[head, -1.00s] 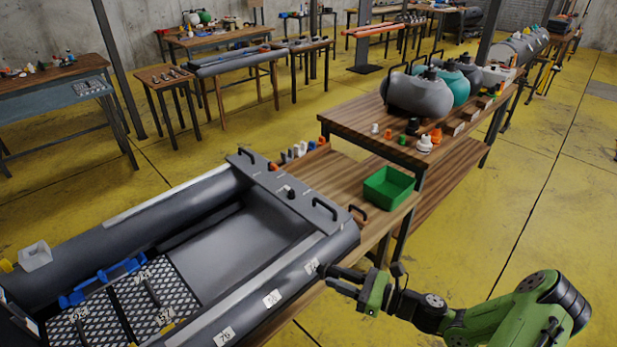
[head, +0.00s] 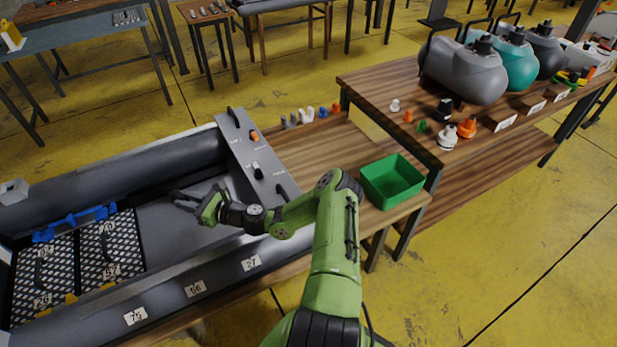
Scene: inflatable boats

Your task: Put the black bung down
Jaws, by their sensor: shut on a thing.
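My gripper (head: 178,199) is over the inside of the grey inflatable boat (head: 205,285), above its bare grey floor and left of the transom board. Its dark fingers are shut on the black bung, which is too small and dark to make out clearly between them. The transom board (head: 240,150) carries an orange plug (head: 254,135) and a black fitting (head: 257,171). The gap between the gripper and the boat floor cannot be judged.
A green bin (head: 392,182) stands on the wooden bench right of the boat. Several small plugs (head: 308,115) line the bench behind. Grey and teal tanks (head: 470,75) and loose caps (head: 448,137) occupy the higher table.

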